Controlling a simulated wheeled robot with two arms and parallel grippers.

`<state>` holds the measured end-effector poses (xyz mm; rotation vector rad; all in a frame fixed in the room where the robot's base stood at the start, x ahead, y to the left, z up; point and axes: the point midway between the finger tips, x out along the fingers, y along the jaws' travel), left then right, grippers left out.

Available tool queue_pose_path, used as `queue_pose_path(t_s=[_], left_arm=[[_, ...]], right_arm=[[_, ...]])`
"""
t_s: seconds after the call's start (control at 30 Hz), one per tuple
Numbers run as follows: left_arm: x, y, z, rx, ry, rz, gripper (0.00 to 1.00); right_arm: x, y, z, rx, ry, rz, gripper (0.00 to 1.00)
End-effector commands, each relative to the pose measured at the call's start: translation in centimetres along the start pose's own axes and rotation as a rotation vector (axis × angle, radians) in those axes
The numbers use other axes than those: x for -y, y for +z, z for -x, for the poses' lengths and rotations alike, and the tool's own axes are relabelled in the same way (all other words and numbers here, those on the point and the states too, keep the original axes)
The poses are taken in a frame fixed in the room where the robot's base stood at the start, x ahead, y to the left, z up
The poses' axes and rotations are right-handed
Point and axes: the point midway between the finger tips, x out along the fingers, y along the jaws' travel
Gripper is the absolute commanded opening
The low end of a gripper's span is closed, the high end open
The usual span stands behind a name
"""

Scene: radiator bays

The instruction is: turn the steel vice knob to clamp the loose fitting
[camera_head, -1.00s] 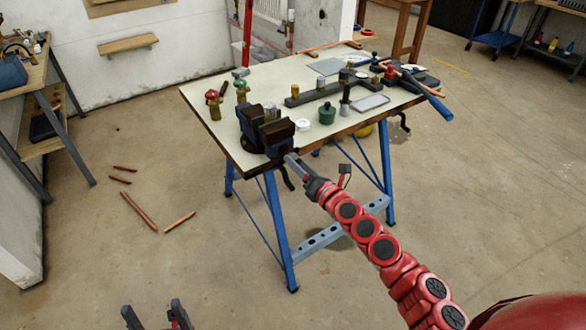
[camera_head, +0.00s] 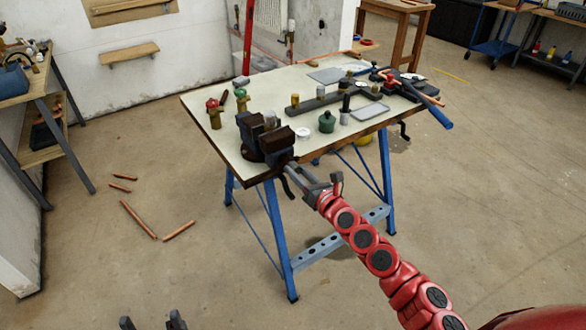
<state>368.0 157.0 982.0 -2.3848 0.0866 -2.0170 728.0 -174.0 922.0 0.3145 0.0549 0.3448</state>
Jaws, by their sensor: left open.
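The dark bench vice (camera_head: 264,142) stands at the near left corner of the workbench, its brown-topped jaws facing each other. A small greyish piece shows by the jaws, too small to tell if it is the loose fitting. My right gripper (camera_head: 292,170) is at the vice's near side, just off the bench edge, where its fingertips meet the front of the vice. The steel knob is not clearly seen there, and I cannot tell whether the fingers are closed on it. My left gripper (camera_head: 152,322) is low at the bottom edge, fingers apart, empty, far from the vice.
The workbench (camera_head: 215,92) has blue legs. Copper pipes (camera_head: 138,219) lie on the floor at left. A side shelf (camera_head: 38,155) stands far left.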

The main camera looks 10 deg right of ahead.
Motion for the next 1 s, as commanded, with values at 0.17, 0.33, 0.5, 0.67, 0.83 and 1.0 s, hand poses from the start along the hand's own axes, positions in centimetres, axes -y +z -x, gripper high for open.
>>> queue_pose_path(t_s=[0.17, 0.33, 0.5, 0.67, 0.83, 1.0], left_arm=[[0.0, 0.0, 0.0, 0.000, 0.000, 0.000, 0.81], [0.0, 0.0, 0.0, 0.000, 0.000, 0.000, 0.81], [0.0, -0.1, -0.7, 0.000, 0.000, 0.000, 0.81], [0.1, -0.5, -2.9, 0.000, 0.000, 0.000, 0.81], [0.2, -0.8, -4.9, 0.000, 0.000, 0.000, 0.81], [0.3, -1.2, -6.9, 0.000, 0.000, 0.000, 0.81]], right_arm=[[0.0, 0.0, 0.0, 0.000, -0.001, 0.000, 0.00], [0.0, 0.0, 0.0, 0.000, -0.001, -0.001, 0.00], [0.0, 0.3, 0.0, 0.000, -0.002, -0.056, 0.00], [-0.1, 0.6, 0.1, -0.001, -0.003, -0.305, 0.00], [0.0, 0.6, 0.1, 0.000, -0.005, -0.568, 0.00], [-0.1, 0.6, 0.1, 0.000, -0.003, -0.810, 0.00]])
